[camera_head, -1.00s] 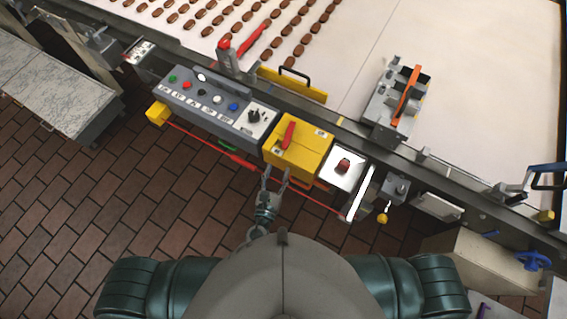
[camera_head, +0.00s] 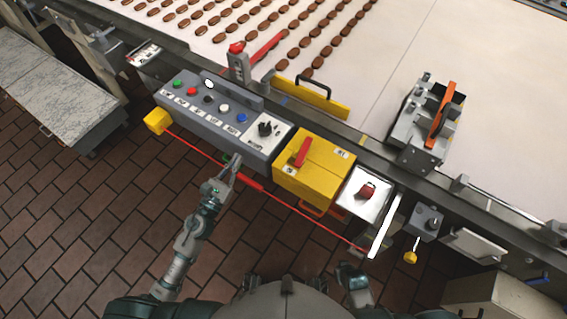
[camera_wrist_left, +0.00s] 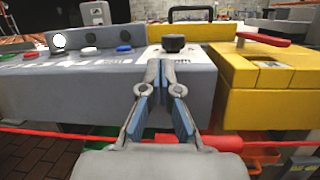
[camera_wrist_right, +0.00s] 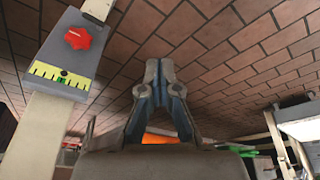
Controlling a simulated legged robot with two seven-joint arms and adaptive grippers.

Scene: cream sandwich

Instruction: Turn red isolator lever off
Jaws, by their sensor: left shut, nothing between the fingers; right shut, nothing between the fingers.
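The red isolator lever (camera_head: 303,152) sits on top of a yellow box (camera_head: 316,178) in the head view, angled up and away. It also shows in the left wrist view (camera_wrist_left: 262,39), at upper right on the yellow box (camera_wrist_left: 265,85). My left gripper (camera_head: 236,160) is shut and empty, in front of the grey button panel, left of the yellow box and apart from the lever. In the left wrist view its fingertips (camera_wrist_left: 161,66) are just below a black knob (camera_wrist_left: 173,43). My right gripper (camera_wrist_right: 158,65) is shut and empty, with brick floor behind it.
The grey panel (camera_head: 215,112) carries several coloured buttons and the black knob. A red cable (camera_head: 200,148) runs along the panel's front. Right of the yellow box is a plate with a red switch (camera_head: 367,190). A conveyor (camera_head: 385,75) with brown pieces lies behind.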

